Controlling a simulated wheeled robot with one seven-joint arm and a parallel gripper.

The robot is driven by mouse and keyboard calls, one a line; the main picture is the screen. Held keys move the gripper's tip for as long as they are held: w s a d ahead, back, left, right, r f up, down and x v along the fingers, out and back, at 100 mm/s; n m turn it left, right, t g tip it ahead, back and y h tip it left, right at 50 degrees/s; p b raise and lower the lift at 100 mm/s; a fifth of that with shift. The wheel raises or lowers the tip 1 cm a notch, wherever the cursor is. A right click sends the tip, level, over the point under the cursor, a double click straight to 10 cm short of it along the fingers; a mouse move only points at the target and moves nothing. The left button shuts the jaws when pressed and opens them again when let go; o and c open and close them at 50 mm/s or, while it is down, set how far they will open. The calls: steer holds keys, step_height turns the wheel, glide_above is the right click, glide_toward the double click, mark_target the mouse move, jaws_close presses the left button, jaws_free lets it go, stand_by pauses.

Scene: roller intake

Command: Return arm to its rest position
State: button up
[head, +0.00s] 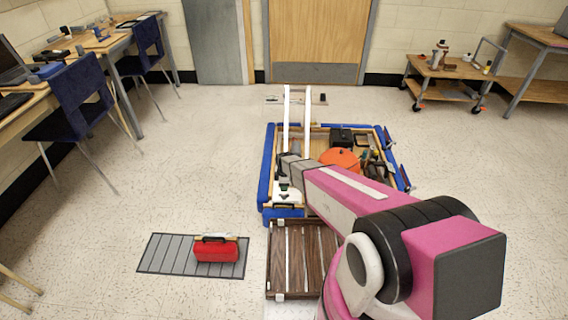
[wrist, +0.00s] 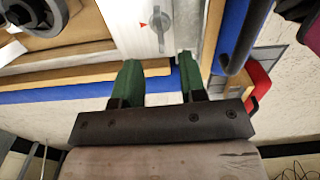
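My arm (head: 345,190) is pink and grey and reaches forward over a blue-edged wooden workstation (head: 266,170). My gripper (wrist: 158,62) shows in the wrist view with two green fingers spread apart and nothing between them. In the head view its fingers are hard to make out near the station's left side. Beyond the fingertips in the wrist view is a pale panel with a grey knob (wrist: 158,28) and a small red pointer mark. I cannot tell whether the fingers touch the panel.
An orange round thing (head: 341,158) and a black box (head: 341,137) sit in the station. A red toolbox (head: 216,249) rests on a grey roller mat (head: 160,254) at left. A slatted brown rack (head: 284,258) stands in front. Open floor lies left; chairs and benches line the wall.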

steer(key=s+d+r+m, duration=0.6)
steer(key=r, duration=0.4)
steer(key=s+d+r+m, duration=0.6)
steer(key=r, duration=0.4)
steer(key=s+d+r+m, duration=0.6)
steer(key=d+r, duration=0.1)
steer(key=r, duration=0.4)
steer(key=shift+s, duration=0.3)
